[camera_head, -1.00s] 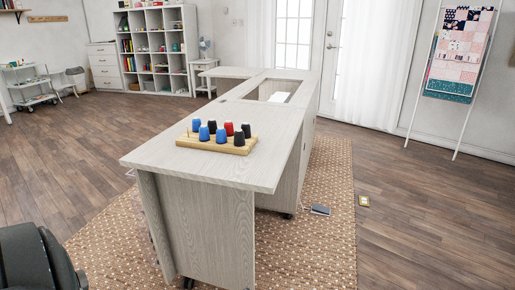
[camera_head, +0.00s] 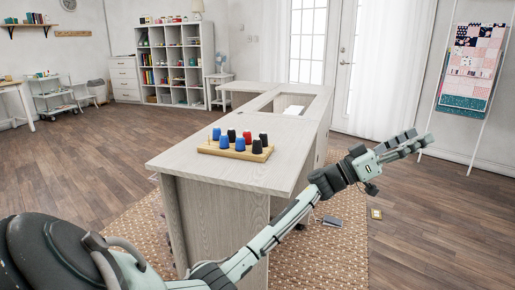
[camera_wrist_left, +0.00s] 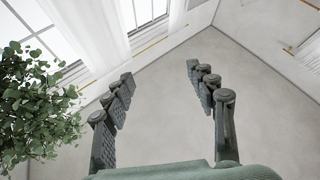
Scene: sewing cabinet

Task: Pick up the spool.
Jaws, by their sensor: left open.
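Several blue, black and red spools (camera_head: 240,140) stand upright on a wooden rack (camera_head: 236,153) on the pale cabinet top (camera_head: 192,162). My left gripper (camera_head: 420,141) is stretched out to the right of the cabinet, well apart from the spools. In the left wrist view its two fingers (camera_wrist_left: 163,92) are spread with nothing between them, and no spool shows there. My right gripper is in neither view.
The cabinet has a rectangular opening (camera_head: 291,103) farther back. A white cube shelf (camera_head: 180,62) stands at the back left. A quilt rack (camera_head: 468,70) stands at the right. A plant (camera_wrist_left: 35,105) shows in the left wrist view.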

